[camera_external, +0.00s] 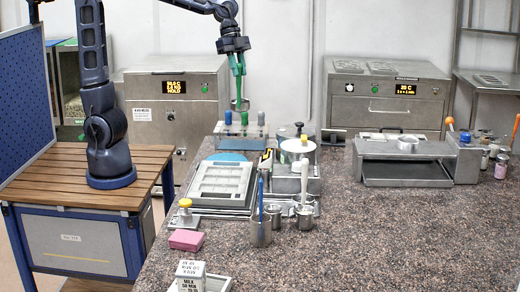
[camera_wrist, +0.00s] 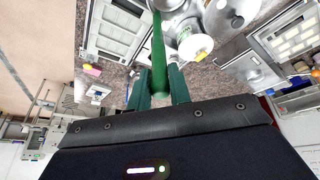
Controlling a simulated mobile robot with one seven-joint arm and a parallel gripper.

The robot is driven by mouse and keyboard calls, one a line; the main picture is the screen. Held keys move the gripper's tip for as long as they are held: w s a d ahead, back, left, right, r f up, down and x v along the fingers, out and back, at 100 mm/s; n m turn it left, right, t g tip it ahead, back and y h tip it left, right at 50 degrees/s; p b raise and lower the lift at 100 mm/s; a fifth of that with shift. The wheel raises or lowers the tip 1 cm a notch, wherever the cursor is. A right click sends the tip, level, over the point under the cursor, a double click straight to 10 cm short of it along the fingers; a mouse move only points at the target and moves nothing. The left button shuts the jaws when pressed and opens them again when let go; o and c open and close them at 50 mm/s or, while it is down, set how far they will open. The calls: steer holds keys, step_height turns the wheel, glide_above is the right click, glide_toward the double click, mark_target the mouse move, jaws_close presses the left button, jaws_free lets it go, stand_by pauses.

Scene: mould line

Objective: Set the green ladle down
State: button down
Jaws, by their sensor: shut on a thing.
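In the wrist view the green handle (camera_wrist: 158,50) runs between the two green fingers of my gripper (camera_wrist: 160,82), and the bowl shows partly at the top edge. The bowl appears just above or behind a rack (camera_external: 240,135) with coloured-topped items at the counter's back left edge; I cannot tell whether they touch.
On the stone counter (camera_external: 390,235) stand a tray with a grid plate (camera_external: 222,182), a cup with a blue-handled tool (camera_external: 261,232), a pink block (camera_external: 186,240) and a steel press (camera_external: 405,160). The right front of the counter is clear.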

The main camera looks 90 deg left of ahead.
step_height(320, 180, down, 20)
stand_by(0.6)
steer(key=c, duration=1.3)
jaws_free()
steer(key=shift+r, duration=0.1)
